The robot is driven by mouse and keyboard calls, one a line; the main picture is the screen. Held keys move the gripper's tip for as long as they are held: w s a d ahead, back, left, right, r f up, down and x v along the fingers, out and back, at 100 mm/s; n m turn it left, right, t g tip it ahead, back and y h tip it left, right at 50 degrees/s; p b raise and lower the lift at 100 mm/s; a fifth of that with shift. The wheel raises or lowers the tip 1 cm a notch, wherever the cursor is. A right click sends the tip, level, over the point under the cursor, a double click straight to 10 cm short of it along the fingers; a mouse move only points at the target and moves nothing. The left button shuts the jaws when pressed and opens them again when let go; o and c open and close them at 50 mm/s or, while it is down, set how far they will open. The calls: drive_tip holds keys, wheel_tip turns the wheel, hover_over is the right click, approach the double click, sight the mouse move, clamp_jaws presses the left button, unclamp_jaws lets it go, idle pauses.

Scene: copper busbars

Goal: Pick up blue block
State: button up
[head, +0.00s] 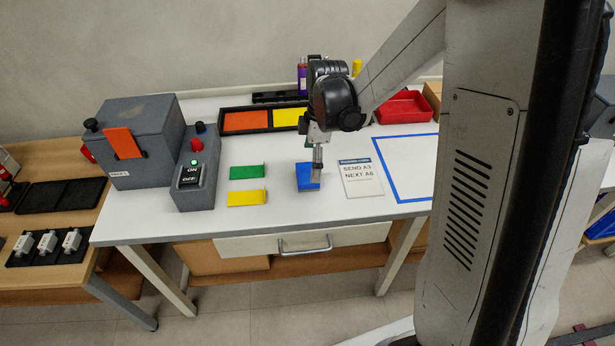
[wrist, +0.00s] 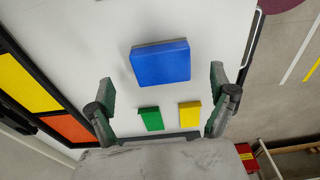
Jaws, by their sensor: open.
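The blue block (head: 307,177) lies on the white table, right of the green and yellow pieces. It also shows in the wrist view (wrist: 160,63), whole and ahead of the fingers. My gripper (head: 317,165) is over the block in the head view and partly hides it. In the wrist view my gripper (wrist: 160,103) is open, its two fingers wide apart with nothing between them touching. The block lies beyond the fingertips, roughly centred between them. The exact height of the fingers above the table is hard to tell.
A green piece (head: 248,172) and a yellow piece (head: 247,197) lie to the left. A printed sign (head: 361,178) lies close on the right. A grey control box (head: 198,180) with buttons, a black-framed tray (head: 220,124) and a red bin (head: 403,107) stand around. The table's front edge is near.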

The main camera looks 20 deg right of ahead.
sight(307, 172)
drive_tip(key=f, duration=0.2)
drive_tip(key=a+f+b, duration=0.1)
drive_tip(key=f, duration=0.1)
drive_tip(key=shift+a+f, duration=0.15)
drive_tip(key=shift+f, duration=0.25)
drive_tip(key=c, duration=1.4)
drive_tip(key=shift+r, duration=0.2)
wheel_tip(307, 172, up, 4)
drive_tip(key=shift+a+r+p, duration=0.15)
drive_tip(key=shift+r+p, duration=0.05)
drive_tip(key=shift+p, duration=0.4)
drive_tip(key=s+a+r+p, duration=0.1)
drive_tip(key=s+a+r, duration=0.5)
drive_tip(key=a, duration=0.3)
drive_tip(key=shift+a+r, duration=0.15)
drive_tip(key=shift+a, duration=0.2)
